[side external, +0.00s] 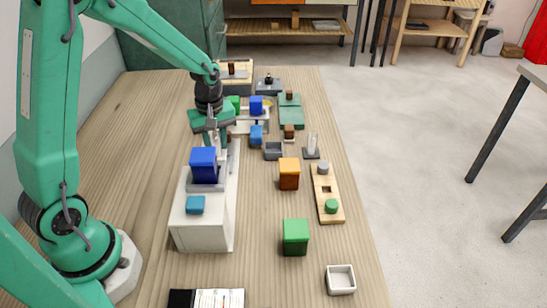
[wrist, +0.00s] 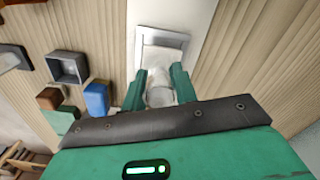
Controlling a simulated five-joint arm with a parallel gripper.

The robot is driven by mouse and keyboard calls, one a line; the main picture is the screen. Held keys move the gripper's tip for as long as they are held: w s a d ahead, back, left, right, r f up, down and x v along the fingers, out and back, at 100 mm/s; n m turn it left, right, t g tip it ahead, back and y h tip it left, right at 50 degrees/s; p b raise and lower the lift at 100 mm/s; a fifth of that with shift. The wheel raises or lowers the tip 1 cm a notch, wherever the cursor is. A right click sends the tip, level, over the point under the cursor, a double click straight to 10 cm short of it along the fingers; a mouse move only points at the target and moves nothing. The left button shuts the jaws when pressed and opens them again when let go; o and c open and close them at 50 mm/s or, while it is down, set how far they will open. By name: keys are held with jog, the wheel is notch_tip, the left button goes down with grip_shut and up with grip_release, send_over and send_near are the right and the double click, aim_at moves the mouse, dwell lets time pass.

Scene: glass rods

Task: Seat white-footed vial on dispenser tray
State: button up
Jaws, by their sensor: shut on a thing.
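My gripper (wrist: 161,82) is shut on a whitish, translucent vial (wrist: 160,96) held between its green fingers. The lower part of the vial is hidden by the gripper body. In the wrist view, a pale square tray with a grey rim (wrist: 182,40) lies just beyond the fingertips. I cannot tell whether the vial touches it. In the side view, my gripper (side external: 213,138) is over the far end of the white dispenser (side external: 203,229), behind its dark blue block (side external: 204,163). The vial is too small to make out there.
A clear vial (side external: 312,141) stands on a dark foot to the right. A grey open box (side external: 273,151) and blue block (side external: 256,136) are near my gripper. Orange (side external: 289,175) and green (side external: 295,237) blocks, a wooden rack (side external: 333,211) and white box (side external: 340,280) are nearer.

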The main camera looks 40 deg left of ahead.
jog(key=shift+f, duration=1.35)
jog(key=o, duration=1)
jog(key=shift+o, duration=0.2)
jog(key=shift+r, duration=0.1)
